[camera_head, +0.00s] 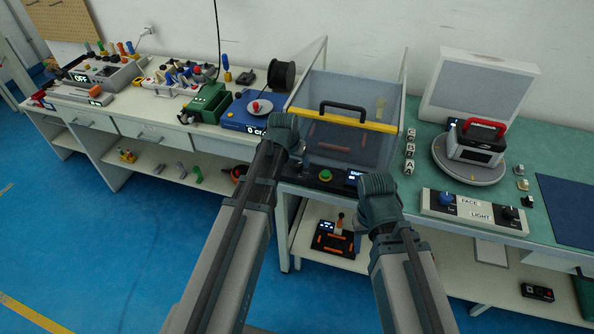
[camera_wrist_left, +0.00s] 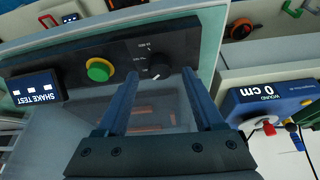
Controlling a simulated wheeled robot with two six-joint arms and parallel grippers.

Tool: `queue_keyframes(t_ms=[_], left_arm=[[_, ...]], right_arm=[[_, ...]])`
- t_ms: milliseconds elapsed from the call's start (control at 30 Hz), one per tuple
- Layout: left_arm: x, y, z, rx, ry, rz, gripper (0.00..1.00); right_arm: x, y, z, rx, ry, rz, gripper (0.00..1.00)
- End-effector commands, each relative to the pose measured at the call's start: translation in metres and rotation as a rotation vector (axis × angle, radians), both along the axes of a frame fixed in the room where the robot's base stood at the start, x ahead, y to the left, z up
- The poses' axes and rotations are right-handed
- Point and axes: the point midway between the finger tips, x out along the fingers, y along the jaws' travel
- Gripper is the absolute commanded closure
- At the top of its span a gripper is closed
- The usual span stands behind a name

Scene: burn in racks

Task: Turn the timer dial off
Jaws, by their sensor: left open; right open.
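The timer dial (camera_wrist_left: 160,68) is a round black knob with a white mark on a dark panel (camera_wrist_left: 110,48), in the left wrist view. Small printed labels beside it are too small to read surely. My left gripper (camera_wrist_left: 160,82) is open, its two fingers pointing at the dial, one on each side in the picture; I cannot tell whether they touch it.
A green button (camera_wrist_left: 100,69) and a "SHAKE TEST" display (camera_wrist_left: 36,90) share the panel. Above it stands a clear chamber with a yellow-edged lid and black handle (camera_head: 343,110). A blue device reading "0 cm" (camera_head: 240,116) stands to the left.

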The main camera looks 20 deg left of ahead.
Motion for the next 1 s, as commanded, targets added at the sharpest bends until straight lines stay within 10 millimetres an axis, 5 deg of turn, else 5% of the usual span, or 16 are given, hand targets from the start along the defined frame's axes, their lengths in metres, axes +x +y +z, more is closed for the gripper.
queue_keyframes(t_ms=[100,467,867,1000], left_arm=[[0.0058,-0.0007,-0.0159,0.000,0.000,0.000,0.31],[0.0074,-0.0010,-0.0175,0.000,0.000,0.000,0.31],[0.0072,-0.0009,-0.0176,0.000,0.000,0.000,1.00],[0.0072,-0.0010,-0.0176,0.000,0.000,0.001,1.00]], right_arm=[[0.0000,0.0000,-0.0159,0.000,0.000,0.000,0.50],[0.0000,0.0000,-0.0174,0.000,0.000,0.000,0.50],[0.0000,0.0000,-0.0175,0.000,0.000,0.000,0.50],[0.0000,0.0000,-0.0175,0.000,0.000,0.000,0.50]])
